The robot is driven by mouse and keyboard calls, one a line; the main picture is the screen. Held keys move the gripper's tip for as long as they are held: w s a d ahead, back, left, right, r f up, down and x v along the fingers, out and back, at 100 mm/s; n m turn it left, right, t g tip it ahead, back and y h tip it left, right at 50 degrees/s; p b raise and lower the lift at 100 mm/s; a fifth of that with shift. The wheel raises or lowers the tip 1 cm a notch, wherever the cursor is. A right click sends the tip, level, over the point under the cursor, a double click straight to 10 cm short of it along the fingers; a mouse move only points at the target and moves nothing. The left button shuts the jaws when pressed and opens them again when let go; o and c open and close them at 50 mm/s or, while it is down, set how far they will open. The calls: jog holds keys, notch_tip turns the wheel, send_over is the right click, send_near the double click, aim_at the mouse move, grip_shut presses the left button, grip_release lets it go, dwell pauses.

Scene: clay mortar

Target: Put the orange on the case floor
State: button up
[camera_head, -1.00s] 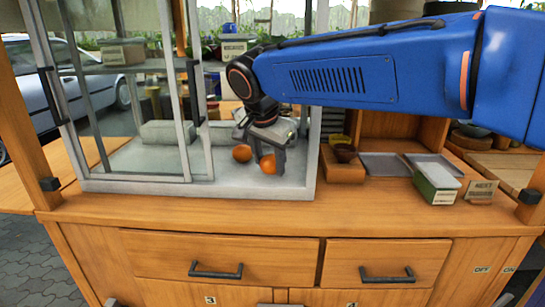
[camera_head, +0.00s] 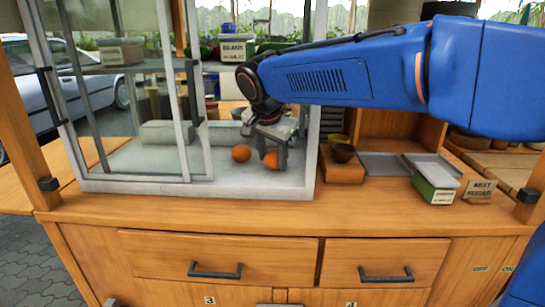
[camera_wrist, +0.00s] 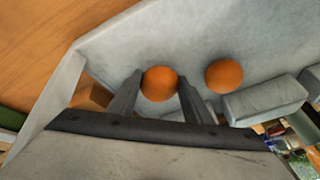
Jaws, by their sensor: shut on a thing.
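The case floor (camera_head: 215,181) is a pale grey surface inside the glass case. My gripper (camera_head: 273,159) reaches into the case from above and is shut on one orange (camera_head: 271,160). In the wrist view this orange (camera_wrist: 159,83) sits between the two grey fingers (camera_wrist: 160,92). It is at or just above the case floor; I cannot tell if it touches. A second orange (camera_head: 241,153) rests on the case floor just left of the gripper. It also shows in the wrist view (camera_wrist: 224,76), right of the fingers and apart from them.
A long grey block (camera_head: 168,133) lies at the back of the case. Sliding glass with a grey frame (camera_head: 183,110) covers the left side.

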jog(key=shift+f, duration=0.1)
jog(key=o, duration=1.1)
jog(key=shift+v, duration=3.9)
